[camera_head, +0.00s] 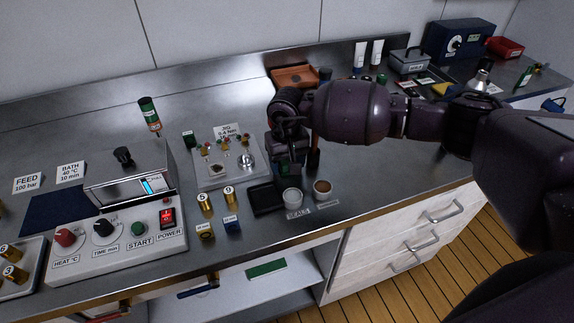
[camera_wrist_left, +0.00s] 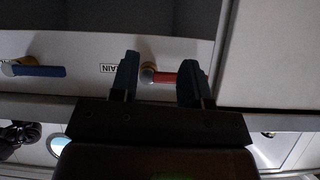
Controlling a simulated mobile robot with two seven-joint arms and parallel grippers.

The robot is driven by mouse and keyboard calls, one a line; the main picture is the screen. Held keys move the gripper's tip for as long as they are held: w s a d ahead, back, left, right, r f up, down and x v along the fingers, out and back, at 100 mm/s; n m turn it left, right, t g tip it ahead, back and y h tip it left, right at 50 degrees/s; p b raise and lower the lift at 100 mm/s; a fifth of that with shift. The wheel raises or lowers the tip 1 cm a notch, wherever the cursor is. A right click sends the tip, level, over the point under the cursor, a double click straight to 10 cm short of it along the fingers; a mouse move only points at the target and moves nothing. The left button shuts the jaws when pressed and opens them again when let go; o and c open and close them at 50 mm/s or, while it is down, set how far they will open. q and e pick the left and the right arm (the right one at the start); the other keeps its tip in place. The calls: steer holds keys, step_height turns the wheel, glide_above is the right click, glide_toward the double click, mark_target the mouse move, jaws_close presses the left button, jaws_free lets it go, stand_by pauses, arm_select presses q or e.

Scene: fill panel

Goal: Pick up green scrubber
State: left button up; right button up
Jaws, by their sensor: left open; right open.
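My right gripper (camera_head: 291,160) reaches in from the right and points down over the steel worktop (camera_head: 390,170). A small dark green block (camera_head: 286,169) shows at its fingertips, partly hidden; it may be the green scrubber, and I cannot tell whether the fingers touch it. A flat green piece (camera_head: 267,268) lies on the shelf below the worktop. My left gripper (camera_wrist_left: 158,80) is open in the left wrist view, in front of a red-handled valve (camera_wrist_left: 158,76), with nothing held between its fingers. It does not show in the head view.
A black tray (camera_head: 266,199), a white cup (camera_head: 292,198) and a brown-filled cup (camera_head: 322,189) stand near the right gripper. A control box (camera_head: 120,235) stands to the left. A blue-handled valve (camera_wrist_left: 35,70) is left of the left gripper.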

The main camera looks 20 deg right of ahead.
mark_target(287, 161)
steer(key=shift+c, duration=0.2)
steer(key=c, duration=0.6)
steer(key=shift+r, duration=0.1)
steer(key=shift+c, duration=0.2)
step_height(287, 161, up, 20)
steer(key=shift+b, duration=0.4)
